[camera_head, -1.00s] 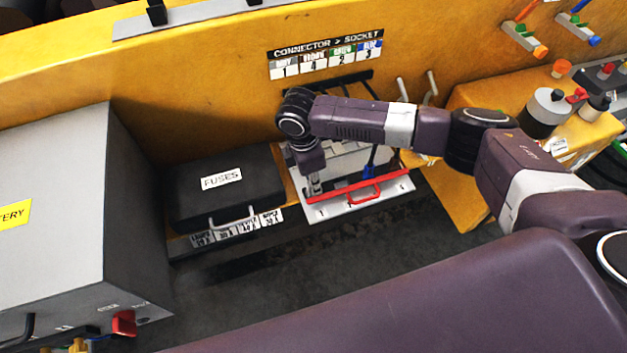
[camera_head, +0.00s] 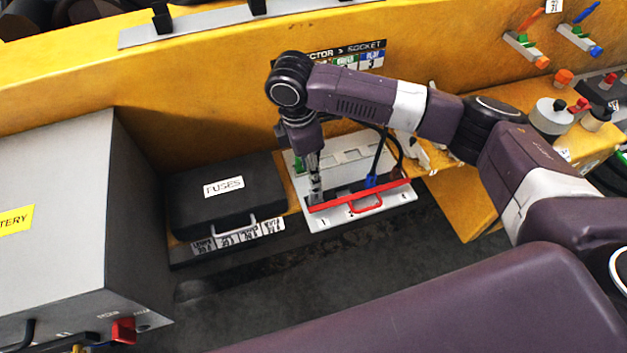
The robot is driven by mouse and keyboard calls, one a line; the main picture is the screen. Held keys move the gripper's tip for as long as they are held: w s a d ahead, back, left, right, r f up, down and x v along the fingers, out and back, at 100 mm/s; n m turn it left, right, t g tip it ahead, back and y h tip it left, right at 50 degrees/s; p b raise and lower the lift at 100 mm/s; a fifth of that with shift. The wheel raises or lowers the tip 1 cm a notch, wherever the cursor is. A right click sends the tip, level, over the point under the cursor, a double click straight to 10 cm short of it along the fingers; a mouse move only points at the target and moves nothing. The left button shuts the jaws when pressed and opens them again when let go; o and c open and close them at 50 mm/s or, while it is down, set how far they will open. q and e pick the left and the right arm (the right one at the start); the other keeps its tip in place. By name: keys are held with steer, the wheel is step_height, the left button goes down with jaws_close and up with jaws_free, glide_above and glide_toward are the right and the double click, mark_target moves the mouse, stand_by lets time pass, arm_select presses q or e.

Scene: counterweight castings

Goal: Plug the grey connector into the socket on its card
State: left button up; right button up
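The white socket panel (camera_head: 385,214) lies beyond the dark floor, with numbers on its front edge and a red bar (camera_head: 340,197) with a handle across it. My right gripper (camera_head: 315,190) points down at the panel's left end, behind the red bar's left end. Its fingers look close together, but their gap and anything between them cannot be made out. I cannot identify the grey connector. A blue connector (camera_head: 371,181) on a dark cable sits at the panel's right part. The connector-to-socket card (camera_head: 364,55) is partly hidden by my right arm. My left gripper is out of view.
A black fuses case (camera_head: 225,200) stands close to the panel's left, with a grey battery box (camera_head: 55,215) farther left. The yellow wall (camera_head: 190,70) rises behind. Terminals (camera_head: 552,115) stand at the right. The dark floor in front is clear.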

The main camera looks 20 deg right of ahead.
step_height(320, 180, up, 2)
steer(key=shift+a+r, duration=0.1)
stand_by(0.5)
